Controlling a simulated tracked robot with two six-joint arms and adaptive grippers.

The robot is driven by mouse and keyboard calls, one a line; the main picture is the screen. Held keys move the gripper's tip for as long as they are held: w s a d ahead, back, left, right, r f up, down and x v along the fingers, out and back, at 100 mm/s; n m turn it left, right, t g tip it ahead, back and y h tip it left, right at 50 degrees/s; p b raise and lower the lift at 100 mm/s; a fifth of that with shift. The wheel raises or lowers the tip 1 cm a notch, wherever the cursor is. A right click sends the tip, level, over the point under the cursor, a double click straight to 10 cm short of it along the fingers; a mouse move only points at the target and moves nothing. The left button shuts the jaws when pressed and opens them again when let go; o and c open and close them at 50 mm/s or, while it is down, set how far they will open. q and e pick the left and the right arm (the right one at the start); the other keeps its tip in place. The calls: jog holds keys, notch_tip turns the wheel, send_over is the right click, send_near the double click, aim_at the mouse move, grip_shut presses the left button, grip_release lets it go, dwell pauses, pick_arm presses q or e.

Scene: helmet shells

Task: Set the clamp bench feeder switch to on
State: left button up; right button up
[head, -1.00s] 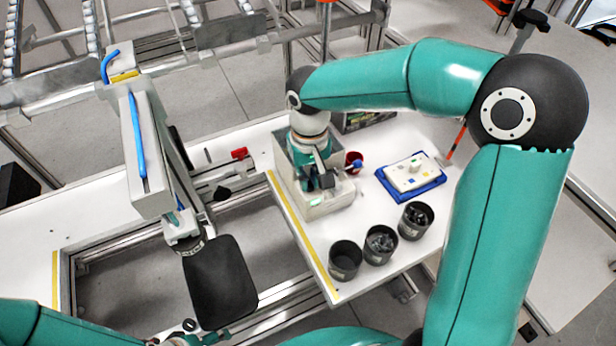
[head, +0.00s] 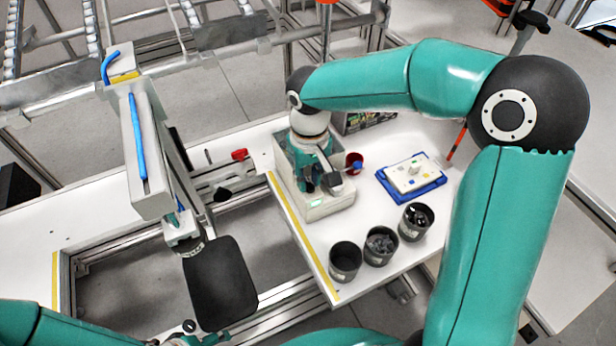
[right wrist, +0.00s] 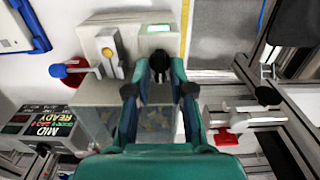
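The clamp bench feeder (head: 328,207) is a pale grey box on the white bench; it fills the middle of the right wrist view (right wrist: 95,92). Its switch lever (right wrist: 108,50) has a grey knob and yellow sides, left of my right fingertips. A small window on the feeder glows green (right wrist: 158,28).
A red cup with a blue-ended rod (head: 355,162) stands beside the feeder. A blue tray (head: 412,193) holds a white block. Several dark cups (head: 380,245) line the front. A grey clamp arm (head: 145,155) with a black pad (head: 220,280) stands left.

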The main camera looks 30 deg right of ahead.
aim_at(309, 183)
notch_tip(309, 183, up, 12)
dwell(0.7)
jog(key=shift+f, duration=0.15)
